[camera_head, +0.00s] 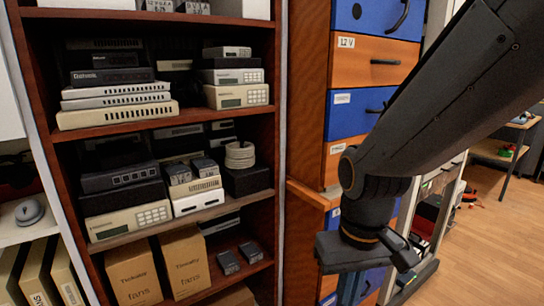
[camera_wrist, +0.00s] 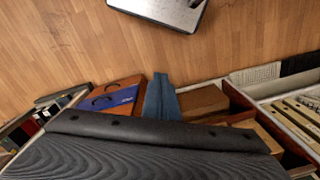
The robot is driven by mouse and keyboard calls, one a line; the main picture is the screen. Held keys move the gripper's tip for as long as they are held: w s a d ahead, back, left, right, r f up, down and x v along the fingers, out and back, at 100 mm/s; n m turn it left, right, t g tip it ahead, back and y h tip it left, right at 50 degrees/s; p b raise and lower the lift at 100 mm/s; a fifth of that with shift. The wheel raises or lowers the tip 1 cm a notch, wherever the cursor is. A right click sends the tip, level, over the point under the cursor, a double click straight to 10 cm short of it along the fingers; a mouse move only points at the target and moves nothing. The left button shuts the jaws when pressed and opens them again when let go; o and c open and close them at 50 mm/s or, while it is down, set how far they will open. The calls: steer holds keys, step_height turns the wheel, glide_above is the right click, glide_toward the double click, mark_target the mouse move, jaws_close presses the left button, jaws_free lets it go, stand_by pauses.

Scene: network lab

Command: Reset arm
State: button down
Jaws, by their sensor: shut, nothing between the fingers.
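My dark arm reaches in from the upper right of the head view, and its wrist bends down in front of the drawer cabinet. My gripper (camera_head: 403,256) is at its lower end, small and dark, shut with nothing held. It hangs in the air, apart from the shelf. In the wrist view a dark ribbed surface fills the bottom, and I cannot clearly make out the fingertips there.
A brown bookcase (camera_head: 283,110) with several network devices and boxes stands at left. A cabinet of blue and orange drawers (camera_head: 370,62) stands behind my arm. A low rack stands at right. Wooden floor (camera_head: 480,262) is clear at lower right.

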steer(key=s+d+r+m+p, duration=0.1)
steer(key=d+r+m+p, duration=0.1)
steer(key=d+r+p, duration=0.4)
steer(key=shift+d+r+p, duration=0.15)
steer(key=shift+r+p, duration=0.35)
steer(key=shift+p, duration=1.4)
